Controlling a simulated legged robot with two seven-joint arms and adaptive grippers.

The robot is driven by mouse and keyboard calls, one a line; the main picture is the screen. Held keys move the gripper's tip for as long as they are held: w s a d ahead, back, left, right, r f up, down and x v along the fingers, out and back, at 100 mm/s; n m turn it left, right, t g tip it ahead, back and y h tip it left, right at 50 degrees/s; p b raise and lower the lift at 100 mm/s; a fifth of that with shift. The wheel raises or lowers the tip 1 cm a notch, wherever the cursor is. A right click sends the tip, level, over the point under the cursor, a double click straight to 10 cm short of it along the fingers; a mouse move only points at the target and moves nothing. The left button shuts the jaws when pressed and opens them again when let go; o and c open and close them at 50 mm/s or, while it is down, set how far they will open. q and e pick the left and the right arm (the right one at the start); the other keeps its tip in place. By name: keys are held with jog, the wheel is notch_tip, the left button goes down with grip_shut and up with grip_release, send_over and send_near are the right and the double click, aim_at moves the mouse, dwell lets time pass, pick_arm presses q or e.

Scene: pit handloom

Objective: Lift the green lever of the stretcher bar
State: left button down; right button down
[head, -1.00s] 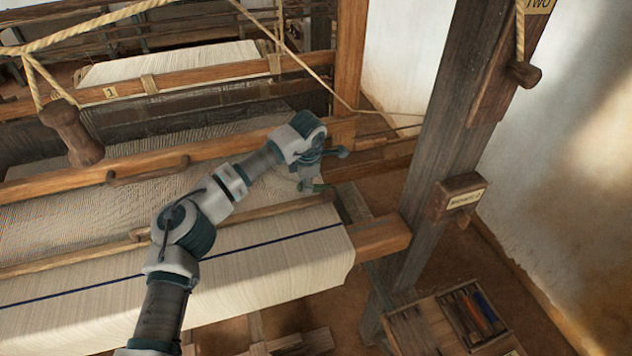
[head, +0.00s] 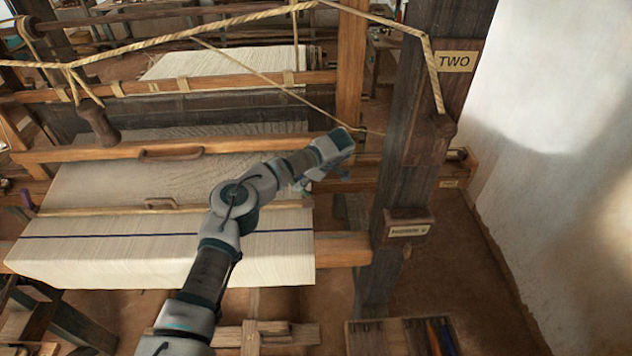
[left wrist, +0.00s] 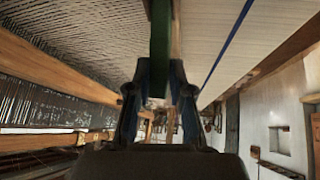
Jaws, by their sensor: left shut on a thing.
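The stretcher bar (head: 110,211) is a pale wooden rod lying across the cream cloth in the head view. My left gripper (head: 312,182) is at the cloth's right edge, near the bar's right end, partly hidden behind its own wrist. In the left wrist view the green lever (left wrist: 161,40) comes down from the top edge between the two dark fingers of my left gripper (left wrist: 158,88). The fingers are shut on it. In the head view the lever is too small and covered to make out. My right gripper is not in view.
A dark post (head: 395,170) with labels stands just right of my left gripper. A wooden beam (head: 170,146) with a handle crosses behind the bar. Ropes hang above. A tool box (head: 385,340) is on the floor at front right.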

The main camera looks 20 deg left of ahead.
pick_arm(q)
jog(key=shift+a+f, duration=0.2)
jog(key=shift+a, duration=0.45)
jog(key=shift+d+r, duration=0.1)
jog(key=shift+d, duration=0.25)
jog(key=shift+d+r, duration=0.1)
jog(key=shift+d, duration=0.15)
jog(key=c, duration=1)
grip_release()
jog(key=shift+s, duration=0.1)
jog(key=shift+c, duration=0.2)
jog(key=shift+d+r, duration=0.1)
jog(key=shift+r, duration=0.1)
jog(key=v, duration=1.1)
jog(key=shift+d+r, duration=0.2)
jog(key=shift+d, duration=0.15)
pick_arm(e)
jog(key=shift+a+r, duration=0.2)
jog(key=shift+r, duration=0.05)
